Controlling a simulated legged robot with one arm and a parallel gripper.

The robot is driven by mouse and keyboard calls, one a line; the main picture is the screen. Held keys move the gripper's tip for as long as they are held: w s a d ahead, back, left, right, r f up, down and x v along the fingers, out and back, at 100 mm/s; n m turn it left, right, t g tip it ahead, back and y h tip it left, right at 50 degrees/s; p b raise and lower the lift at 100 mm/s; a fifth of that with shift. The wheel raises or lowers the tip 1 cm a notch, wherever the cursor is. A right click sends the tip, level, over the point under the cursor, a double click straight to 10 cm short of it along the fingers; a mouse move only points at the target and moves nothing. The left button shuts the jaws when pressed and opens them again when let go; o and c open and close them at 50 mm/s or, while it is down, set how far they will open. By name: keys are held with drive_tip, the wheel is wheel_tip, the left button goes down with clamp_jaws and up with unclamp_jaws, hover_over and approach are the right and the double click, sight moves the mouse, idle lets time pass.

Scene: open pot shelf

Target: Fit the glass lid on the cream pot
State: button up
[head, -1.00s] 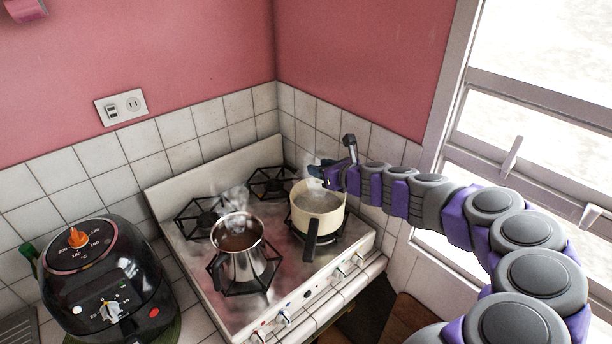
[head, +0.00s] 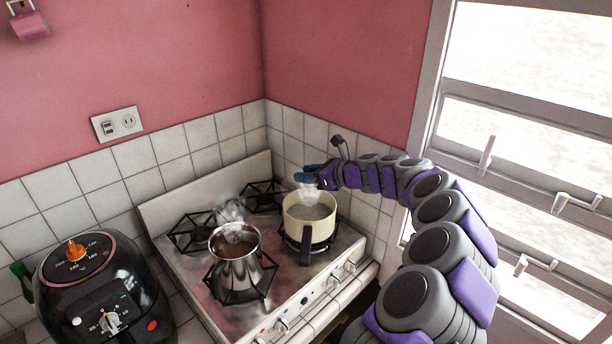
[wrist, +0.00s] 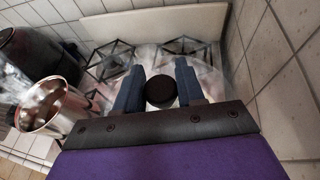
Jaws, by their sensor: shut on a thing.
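The cream pot (head: 325,229) stands upright on the front right burner, its dark handle pointing toward the viewer and its top open. My gripper (head: 313,178) is above the pot's far side. In the wrist view, my gripper (wrist: 160,85) has its two blue fingers on either side of a round black knob (wrist: 160,92), shut on it. The knob belongs to the glass lid, whose clear pane is hard to make out. In the head view the lid is a faint pale patch (head: 306,185) below the fingers, apart from the pot. The pot is hidden in the wrist view.
A steaming metal pot (head: 238,272) with dark liquid stands on the front left burner; it also shows in the wrist view (wrist: 48,105). A black air fryer (head: 100,290) is at the left. Tiled walls close off the back and right. The rear burners (head: 264,196) are empty.

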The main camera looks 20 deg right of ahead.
sight(308, 186)
drive_tip(key=shift+d+f+b, duration=0.2)
drive_tip(key=shift+f+b, duration=0.7)
drive_tip(key=shift+f, duration=0.1)
wheel_tip(308, 186, down, 2)
drive_tip(key=b, duration=0.3)
drive_tip(key=shift+a+f, duration=0.1)
drive_tip(key=shift+f, duration=0.15)
drive_tip(key=shift+f+p, duration=0.3)
drive_tip(key=shift+f, duration=0.35)
drive_tip(key=shift+f+p, duration=0.4)
drive_tip(key=o, duration=1.2)
drive_tip(key=p+v, duration=0.3)
drive_tip(key=v, duration=1.4)
drive_tip(key=shift+s+d, duration=0.15)
drive_tip(key=shift+d, duration=0.05)
